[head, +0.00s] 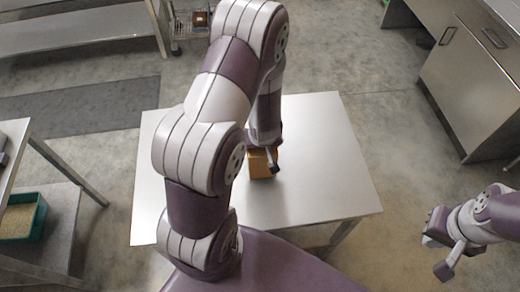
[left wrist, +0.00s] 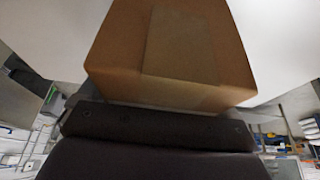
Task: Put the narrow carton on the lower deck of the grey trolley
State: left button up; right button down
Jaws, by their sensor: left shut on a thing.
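The narrow carton (head: 261,168) is a brown box over the white table (head: 320,135); I cannot tell if it touches the table. My left gripper (head: 272,158) is shut on it, partly hidden by my arm. The carton (left wrist: 185,50) fills the middle of the left wrist view, close above the dark gripper. My right gripper (head: 440,252) is open and empty, right of the table. A small grey wire-sided trolley (head: 188,22) stands at the top, partly cut off, with a brown thing on it; its lower deck is not clearly seen.
A metal bench (head: 80,30) is at the upper left. At the left, a two-level stand holds a green tray (head: 22,216) of grainy material on its lower shelf. Metal cabinets (head: 475,85) stand at the right. A dark mat (head: 85,108) lies on open floor.

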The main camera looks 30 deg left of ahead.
pick_arm(q)
jog(key=shift+w+f, duration=0.15)
jog(key=shift+f, duration=1.2)
jog(key=shift+f+b, duration=0.15)
jog(key=shift+b, duration=0.15)
jog(key=o, duration=1.1)
